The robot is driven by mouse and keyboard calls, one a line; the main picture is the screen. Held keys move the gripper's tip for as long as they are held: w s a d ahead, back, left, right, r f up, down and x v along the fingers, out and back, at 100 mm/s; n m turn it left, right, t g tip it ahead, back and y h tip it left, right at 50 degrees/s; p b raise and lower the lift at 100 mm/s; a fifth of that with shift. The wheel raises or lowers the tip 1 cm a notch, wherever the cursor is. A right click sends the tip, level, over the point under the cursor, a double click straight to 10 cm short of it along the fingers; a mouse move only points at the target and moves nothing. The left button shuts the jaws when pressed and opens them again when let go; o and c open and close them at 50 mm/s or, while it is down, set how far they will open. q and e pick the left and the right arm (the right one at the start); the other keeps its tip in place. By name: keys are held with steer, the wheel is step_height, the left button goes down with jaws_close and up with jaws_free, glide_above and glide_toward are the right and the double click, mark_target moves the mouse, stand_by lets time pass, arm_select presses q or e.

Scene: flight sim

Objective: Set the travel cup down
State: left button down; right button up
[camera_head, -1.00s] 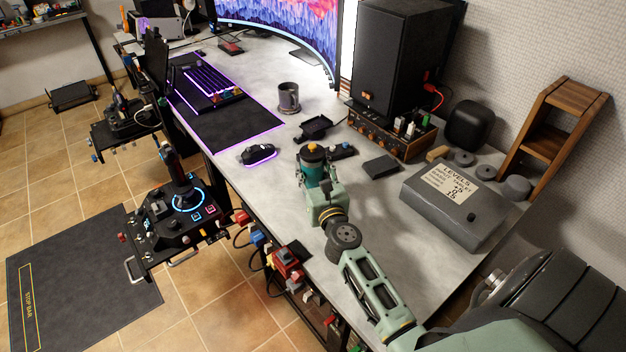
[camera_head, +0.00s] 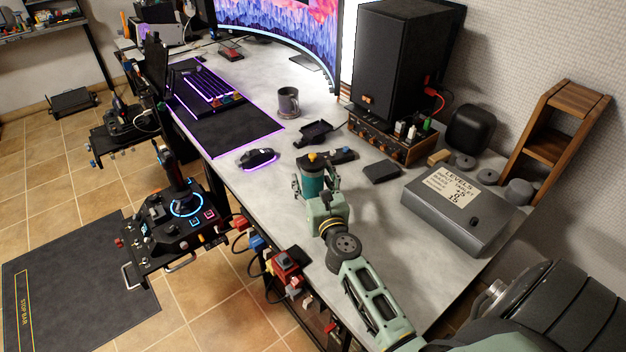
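The travel cup (camera_head: 312,179) is a teal cylinder with a dark top and a yellow patch. It is upright, at or just above the grey desk (camera_head: 262,183); its base is hidden, so I cannot tell if it touches. My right gripper (camera_head: 311,187) comes in from the lower right. Its fingers are around the cup's sides and look shut on it. My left gripper is not in view.
A small black device (camera_head: 340,156) lies close behind the cup, with a black tray (camera_head: 314,133) beyond. A mouse (camera_head: 257,158) is to the left, a grey mug (camera_head: 288,102) farther back. A grey box (camera_head: 462,217) stands right. Bare desk lies left of the cup.

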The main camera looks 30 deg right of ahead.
steer(key=shift+r, duration=0.1)
steer(key=shift+s, duration=0.1)
steer(key=b+v, duration=0.1)
steer(key=v, duration=0.9)
steer(key=shift+s+a, duration=0.2)
steer(key=shift+s, duration=0.15)
steer(key=shift+s+a+r, duration=0.1)
steer(key=shift+s+a, duration=0.1)
steer(key=shift+s, duration=0.3)
